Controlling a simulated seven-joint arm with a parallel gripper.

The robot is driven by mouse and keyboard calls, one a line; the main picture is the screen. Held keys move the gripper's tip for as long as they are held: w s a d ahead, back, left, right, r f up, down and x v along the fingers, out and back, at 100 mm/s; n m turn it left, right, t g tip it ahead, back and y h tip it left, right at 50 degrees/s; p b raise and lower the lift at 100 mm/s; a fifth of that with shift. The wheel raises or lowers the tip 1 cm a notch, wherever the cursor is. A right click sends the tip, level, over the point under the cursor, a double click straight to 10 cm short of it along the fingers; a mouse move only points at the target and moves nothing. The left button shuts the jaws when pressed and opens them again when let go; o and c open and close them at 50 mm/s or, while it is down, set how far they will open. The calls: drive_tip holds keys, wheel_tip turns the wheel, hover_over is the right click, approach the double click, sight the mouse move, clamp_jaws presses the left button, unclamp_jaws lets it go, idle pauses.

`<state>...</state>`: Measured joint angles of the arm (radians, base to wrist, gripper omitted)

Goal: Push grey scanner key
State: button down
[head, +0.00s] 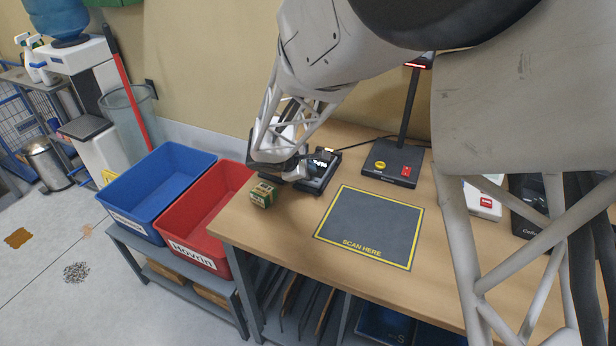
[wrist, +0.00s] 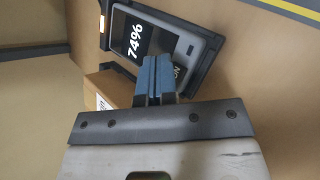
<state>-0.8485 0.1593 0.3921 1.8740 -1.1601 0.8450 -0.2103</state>
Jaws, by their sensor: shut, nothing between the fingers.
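A grey handheld scanner (wrist: 190,50) with a black display reading something like "74%" lies in a black cradle in the wrist view. In the head view the scanner (head: 322,160) is at the back left of the table, partly hidden by my arm. My gripper (wrist: 156,62) is shut and empty, its blue fingertips over the lower end of the scanner. Partial lettering shows beside the fingertips; the key itself is mostly hidden behind them. I cannot tell whether the fingertips touch it. In the head view my gripper (head: 300,172) is just left of the scanner.
A small green box (head: 263,195) stands near the table's left edge. A dark scan mat (head: 370,228) lies to the right, with a black stand (head: 393,163) behind it. Red (head: 205,205) and blue (head: 160,190) bins sit left of the table. The mat is clear.

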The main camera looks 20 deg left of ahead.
drive_tip(key=shift+f, duration=0.5)
idle(0.6)
drive_tip(key=shift+r, duration=0.5)
idle(0.4)
drive_tip(key=shift+r, duration=3)
